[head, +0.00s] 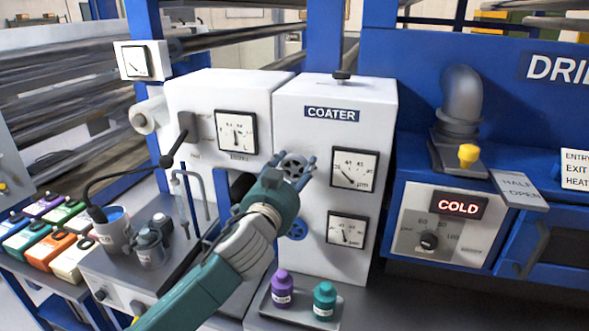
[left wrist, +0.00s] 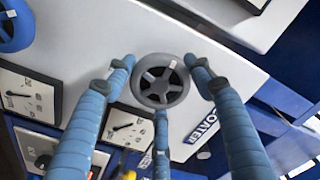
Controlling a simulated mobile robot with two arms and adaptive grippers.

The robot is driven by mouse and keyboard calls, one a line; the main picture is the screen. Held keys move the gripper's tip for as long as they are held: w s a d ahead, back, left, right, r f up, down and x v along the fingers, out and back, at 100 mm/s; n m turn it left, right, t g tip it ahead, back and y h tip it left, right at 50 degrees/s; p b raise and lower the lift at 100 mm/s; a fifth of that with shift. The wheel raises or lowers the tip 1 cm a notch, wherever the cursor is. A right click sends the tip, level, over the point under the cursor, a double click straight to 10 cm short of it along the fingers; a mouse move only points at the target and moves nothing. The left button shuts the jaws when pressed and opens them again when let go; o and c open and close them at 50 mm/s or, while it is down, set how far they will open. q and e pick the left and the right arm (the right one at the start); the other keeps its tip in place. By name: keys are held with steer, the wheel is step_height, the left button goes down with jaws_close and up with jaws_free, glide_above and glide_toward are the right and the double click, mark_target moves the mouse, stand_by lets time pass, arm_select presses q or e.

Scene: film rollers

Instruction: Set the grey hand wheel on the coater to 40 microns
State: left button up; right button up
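The grey hand wheel (head: 292,163) is on the front of the white coater (head: 312,94), left of the upper dial (head: 354,169). That dial is marked µm; its needle slants up and left from the bottom, but I cannot read an exact value. My left gripper (head: 297,171) is at the wheel, its palm facing the panel. In the left wrist view, the grey wheel (left wrist: 161,81) lies between the three spread blue fingers of the left gripper (left wrist: 159,82). The fingers surround the rim with small gaps at the sides; contact below is unclear. My right gripper is not in view.
A blue hand wheel (head: 297,229) and a lower dial (head: 347,230) are below.

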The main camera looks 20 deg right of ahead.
arm_select(q)
steer(key=shift+c, duration=1.4)
steer(key=m+p, duration=0.2)
steer(key=m, duration=0.2)
steer(key=shift+r+m, duration=0.15)
steer(key=shift+m, duration=0.25)
steer(key=m+p, duration=0.1)
steer(key=m, duration=0.2)
steer(key=shift+m+p, duration=0.3)
steer(key=shift+p, duration=0.1)
steer(key=shift+m+p, duration=0.65)
steer(key=shift+m, duration=0.95)
steer(key=o, duration=1.1)
